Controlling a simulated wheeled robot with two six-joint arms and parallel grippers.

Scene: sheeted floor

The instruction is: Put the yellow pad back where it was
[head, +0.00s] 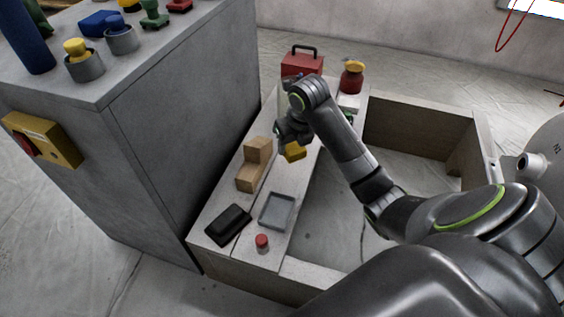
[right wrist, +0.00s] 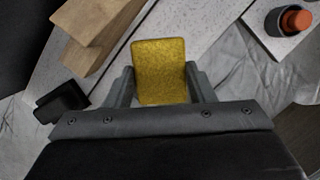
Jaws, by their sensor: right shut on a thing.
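My right gripper (head: 290,142) is shut on the yellow pad (head: 294,152) and holds it over the bench, to the right of the stepped wooden block. In the right wrist view the pad (right wrist: 160,70) stands out between the two fingers (right wrist: 160,88), its speckled broad face toward the camera. From these frames I cannot tell how high it is above the bench. A shallow grey tray (head: 277,211) lies empty near the front of the bench. My left gripper is not in view.
The wooden block (head: 252,168), a black box (head: 228,224) and a red-capped item (head: 262,242) stand near the tray. A red toolbox (head: 302,62) and a red jar (head: 352,78) are at the back. A tall grey cabinet (head: 190,110) borders the bench's left side.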

